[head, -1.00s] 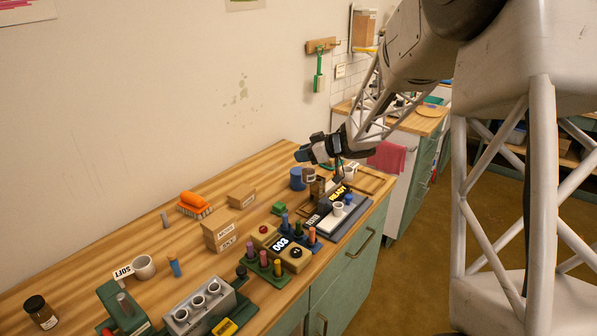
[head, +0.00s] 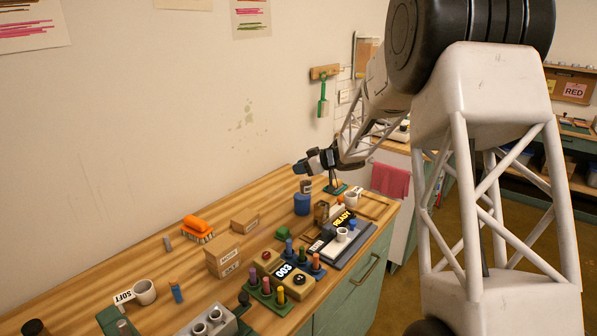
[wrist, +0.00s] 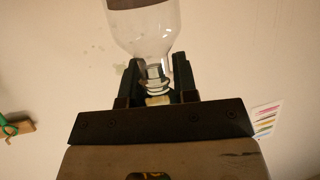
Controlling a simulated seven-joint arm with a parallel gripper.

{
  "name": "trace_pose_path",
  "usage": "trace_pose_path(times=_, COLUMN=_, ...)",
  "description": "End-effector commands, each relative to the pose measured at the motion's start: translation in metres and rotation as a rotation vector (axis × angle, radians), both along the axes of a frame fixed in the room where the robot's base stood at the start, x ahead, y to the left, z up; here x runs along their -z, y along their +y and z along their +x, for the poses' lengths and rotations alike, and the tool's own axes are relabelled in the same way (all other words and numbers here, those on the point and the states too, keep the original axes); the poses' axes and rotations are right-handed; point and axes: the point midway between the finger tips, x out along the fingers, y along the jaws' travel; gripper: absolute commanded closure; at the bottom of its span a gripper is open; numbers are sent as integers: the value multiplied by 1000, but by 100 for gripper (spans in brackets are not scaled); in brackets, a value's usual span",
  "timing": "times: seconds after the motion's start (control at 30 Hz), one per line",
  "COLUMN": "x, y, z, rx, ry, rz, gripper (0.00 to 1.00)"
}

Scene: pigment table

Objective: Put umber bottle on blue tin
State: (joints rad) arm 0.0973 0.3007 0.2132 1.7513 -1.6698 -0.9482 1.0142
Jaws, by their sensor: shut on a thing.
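My gripper (head: 308,170) is over the far end of the wooden table, near the wall. It is shut on the neck of a clear glass bottle with a brown band (wrist: 143,30), the umber bottle, seen close up in the wrist view. In the head view the bottle (head: 306,186) is a small shape just under my gripper. The blue tin (head: 302,205) stands on the table directly below the bottle in the picture. I cannot tell whether the bottle's base touches the tin's top.
A grey tray marked READY (head: 345,240) with small cups lies to the right of the tin. A white cup (head: 352,198) is beside it. Cardboard boxes (head: 224,256), a green peg rack (head: 268,297) and an orange brush (head: 196,226) stand nearer. Bare table lies left of the tin.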

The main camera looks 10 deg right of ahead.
Motion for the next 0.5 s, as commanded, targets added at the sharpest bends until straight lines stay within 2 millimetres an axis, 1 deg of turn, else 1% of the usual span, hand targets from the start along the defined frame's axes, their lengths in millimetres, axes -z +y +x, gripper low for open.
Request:
trace_pose_path(times=0.1, x=1, y=1, z=17, rx=-1, ry=-2, rz=0, gripper=100)
trace_pose_path(times=0.23, x=3, y=2, z=34, rx=0, ry=-1, rz=0, gripper=100)
trace_pose_path(times=0.4, x=5, y=3, z=49, rx=0, ry=-1, rz=0, gripper=100)
trace_pose_path(times=0.5, x=4, y=4, z=53, rx=-1, ry=-2, rz=-1, gripper=100)
